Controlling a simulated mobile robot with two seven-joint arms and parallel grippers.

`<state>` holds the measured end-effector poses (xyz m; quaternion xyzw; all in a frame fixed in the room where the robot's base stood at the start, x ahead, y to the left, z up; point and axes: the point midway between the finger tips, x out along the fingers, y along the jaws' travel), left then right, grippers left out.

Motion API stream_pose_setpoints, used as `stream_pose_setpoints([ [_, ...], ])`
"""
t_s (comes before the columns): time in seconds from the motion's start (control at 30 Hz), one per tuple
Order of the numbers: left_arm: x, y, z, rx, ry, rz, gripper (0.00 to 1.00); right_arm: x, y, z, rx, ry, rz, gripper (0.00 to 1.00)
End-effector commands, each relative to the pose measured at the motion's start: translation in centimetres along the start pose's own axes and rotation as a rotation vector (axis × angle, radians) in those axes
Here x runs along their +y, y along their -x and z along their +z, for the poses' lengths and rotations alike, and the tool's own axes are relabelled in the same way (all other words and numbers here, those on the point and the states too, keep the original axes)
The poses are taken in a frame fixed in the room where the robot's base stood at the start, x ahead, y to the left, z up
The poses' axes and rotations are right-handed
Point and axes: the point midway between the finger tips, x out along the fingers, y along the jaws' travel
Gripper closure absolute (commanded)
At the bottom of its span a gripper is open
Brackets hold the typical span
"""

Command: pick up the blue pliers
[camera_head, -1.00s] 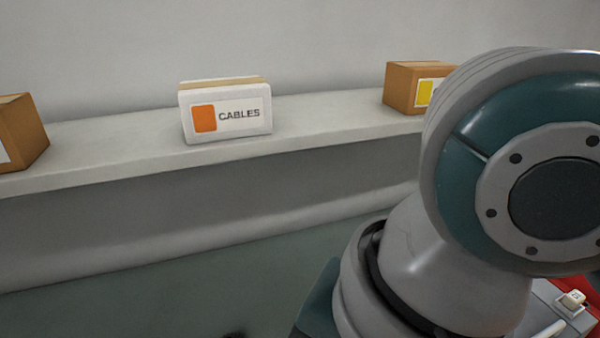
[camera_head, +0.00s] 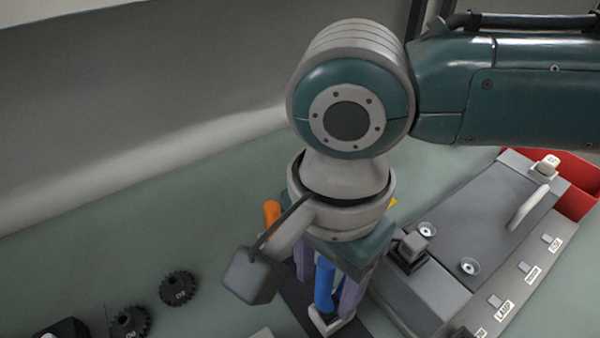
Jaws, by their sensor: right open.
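My right gripper (camera_head: 328,283) points down over the bench in the middle of the head view, at the end of the right arm. Its two purple-grey fingers are apart. A blue upright piece (camera_head: 323,286), which looks like part of the blue pliers, shows between the fingers. The rest of it is hidden behind the gripper and wrist. I cannot tell whether a finger touches it. My left gripper is not in view.
A grey panelled machine (camera_head: 465,245) with labelled switches stands close to the right of the gripper. A red bin (camera_head: 578,190) is behind it. Black gears (camera_head: 179,288) lie at the lower left. An orange piece (camera_head: 271,213) shows behind the wrist. Green bench left is mostly clear.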

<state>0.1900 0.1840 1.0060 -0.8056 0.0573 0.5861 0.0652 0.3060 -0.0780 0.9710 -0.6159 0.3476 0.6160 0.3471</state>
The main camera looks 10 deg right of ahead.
Motion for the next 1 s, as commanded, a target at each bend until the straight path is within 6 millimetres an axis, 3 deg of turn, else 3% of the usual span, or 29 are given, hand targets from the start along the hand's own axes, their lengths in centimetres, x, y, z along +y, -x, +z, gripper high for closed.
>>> stream_pose_setpoints([
  [0.13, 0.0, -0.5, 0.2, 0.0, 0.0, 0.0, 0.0, 0.0, -2.0, 0.0, 0.001, 0.0, 0.0, 0.41],
  [0.4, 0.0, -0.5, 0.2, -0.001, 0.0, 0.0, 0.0, 0.0, -2.3, 0.0, 0.0, 0.001, -0.001, 0.41],
  [0.93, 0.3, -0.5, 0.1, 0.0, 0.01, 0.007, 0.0, 0.0, -2.3, 0.0, 0.0, 0.001, -0.001, 1.0],
  [1.0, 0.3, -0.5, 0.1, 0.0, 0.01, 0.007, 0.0, 0.0, -2.3, 0.0, 0.001, 0.001, -0.001, 1.0],
])
